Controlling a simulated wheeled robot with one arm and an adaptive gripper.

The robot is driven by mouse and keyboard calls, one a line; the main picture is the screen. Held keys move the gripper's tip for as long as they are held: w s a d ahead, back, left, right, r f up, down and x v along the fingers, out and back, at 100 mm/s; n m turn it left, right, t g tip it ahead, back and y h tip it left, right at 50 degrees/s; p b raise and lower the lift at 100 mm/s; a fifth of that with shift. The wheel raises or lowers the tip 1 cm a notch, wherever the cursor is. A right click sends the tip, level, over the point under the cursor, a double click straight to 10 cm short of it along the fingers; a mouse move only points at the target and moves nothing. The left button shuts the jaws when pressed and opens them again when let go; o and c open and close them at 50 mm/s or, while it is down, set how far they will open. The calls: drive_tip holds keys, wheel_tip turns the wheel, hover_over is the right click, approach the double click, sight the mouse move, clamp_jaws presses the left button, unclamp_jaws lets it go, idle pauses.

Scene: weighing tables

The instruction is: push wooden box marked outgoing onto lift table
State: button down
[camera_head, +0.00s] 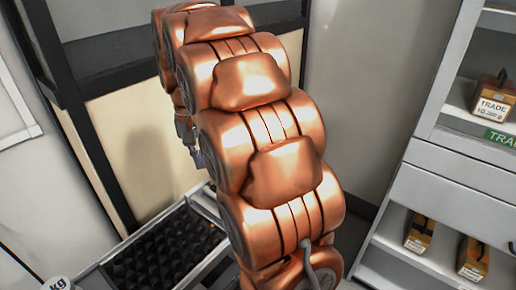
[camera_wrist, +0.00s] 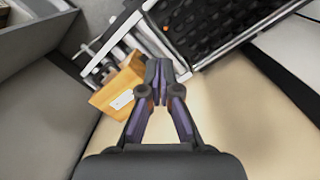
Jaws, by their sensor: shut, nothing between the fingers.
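A wooden box (camera_wrist: 116,94) with a white label shows in the wrist view, just left of my fingers. The print on the label is too small to read. My gripper (camera_wrist: 159,68) is shut and empty, its fingertips close beside the box's right side; I cannot tell whether they touch. A table with a black studded top (camera_wrist: 218,18) in a pale metal frame lies beyond the fingers at upper right; I cannot tell if it is the lift table. This black top (camera_head: 160,252) also shows at lower left in the head view. My copper arm hides the box there.
Metal bars (camera_wrist: 112,42) run beside the box in the wrist view. A round kg-marked thing (camera_head: 58,284) is at bottom left. Walls stand close behind.

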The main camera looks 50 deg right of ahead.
drive_tip(key=w+d+f+m, duration=0.2)
drive_tip(key=w+d, duration=0.2)
drive_tip(key=d, duration=0.5)
drive_tip(key=w+d+f+m+p, duration=0.15)
drive_tip(key=w+d, duration=0.25)
drive_tip(key=d, duration=0.4)
drive_tip(key=w+d+f+m, duration=0.1)
drive_tip(key=w+d+m, duration=0.25)
drive_tip(key=d, duration=0.55)
drive_tip(key=s+d+f+m+t, duration=0.15)
drive_tip(key=d+f, duration=0.25)
drive_tip(key=d, duration=0.5)
drive_tip(key=shift+m+g, duration=0.25)
drive_tip(key=f, duration=0.3)
drive_tip(key=a+f, duration=0.1)
drive_tip(key=f, duration=0.6)
drive_tip(key=shift+a+f+p, duration=0.2)
drive_tip(key=shift+a+p, duration=0.1)
drive_tip(key=shift+a, duration=0.1)
drive_tip(key=shift+s+a, duration=0.2)
drive_tip(key=shift+a, duration=0.85)
